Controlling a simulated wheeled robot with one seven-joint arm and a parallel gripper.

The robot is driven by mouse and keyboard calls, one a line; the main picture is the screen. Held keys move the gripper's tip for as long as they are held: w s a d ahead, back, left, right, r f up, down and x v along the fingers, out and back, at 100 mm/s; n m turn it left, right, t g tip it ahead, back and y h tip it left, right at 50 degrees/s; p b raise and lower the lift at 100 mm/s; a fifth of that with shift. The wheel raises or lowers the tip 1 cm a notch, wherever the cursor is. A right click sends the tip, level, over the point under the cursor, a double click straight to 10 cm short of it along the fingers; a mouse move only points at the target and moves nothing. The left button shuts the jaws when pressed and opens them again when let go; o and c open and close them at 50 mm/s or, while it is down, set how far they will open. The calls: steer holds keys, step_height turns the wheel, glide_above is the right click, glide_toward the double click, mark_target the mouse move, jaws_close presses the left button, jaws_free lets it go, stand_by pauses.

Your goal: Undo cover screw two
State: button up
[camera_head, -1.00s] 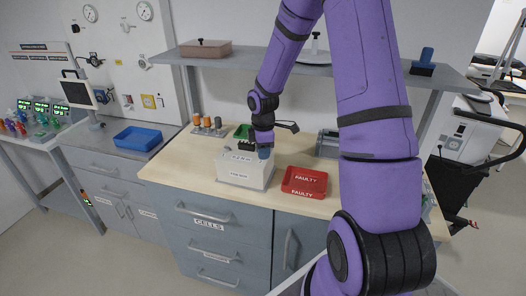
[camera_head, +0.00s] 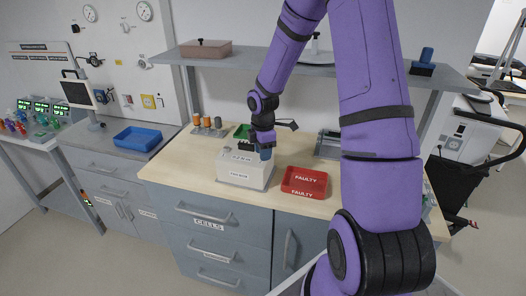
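A pale box-shaped unit (camera_head: 240,174) with printed labels on its top and front stands on the wooden bench top. My gripper (camera_head: 256,150) is low over the right part of the unit's top, at its back edge. A small blue cylinder (camera_head: 265,154) shows below my wrist at the unit's top right. I cannot tell whether my gripper holds it or touches it. The cover screws are too small to tell apart. My fingers are too small and partly hidden, so their opening does not show.
A red tray (camera_head: 304,192) marked FAULTY lies right of the unit. A green tray (camera_head: 242,131) is behind it. Several orange-topped cylinders (camera_head: 207,123) stand back left. A grey device (camera_head: 328,145) stands back right. A shelf (camera_head: 262,62) spans above. The front left bench is clear.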

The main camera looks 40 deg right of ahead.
steer(key=shift+o, duration=0.5)
step_height(320, 180, up, 11)
stand_by(0.3)
stand_by(0.5)
steer(key=s+a+r+m+t+h, duration=0.1)
steer(key=s+a+r+m, duration=0.3)
steer(key=s+r, duration=0.25)
steer(key=s+a+r+m+t+h, duration=0.1)
steer(key=s+a+r+m, duration=0.2)
steer(key=s+a+r, duration=0.35)
steer(key=s+a+r+m+t+y, duration=0.1)
steer(key=s+r+m, duration=0.2)
steer(key=s, duration=0.3)
steer(key=s+a+r+m+t+y, duration=0.1)
steer(key=s+r+m+t, duration=0.1)
steer(key=s+m, duration=0.3)
steer(key=shift+s+a+r, duration=0.3)
steer(key=shift+s+r, duration=0.5)
steer(key=shift+s, duration=0.45)
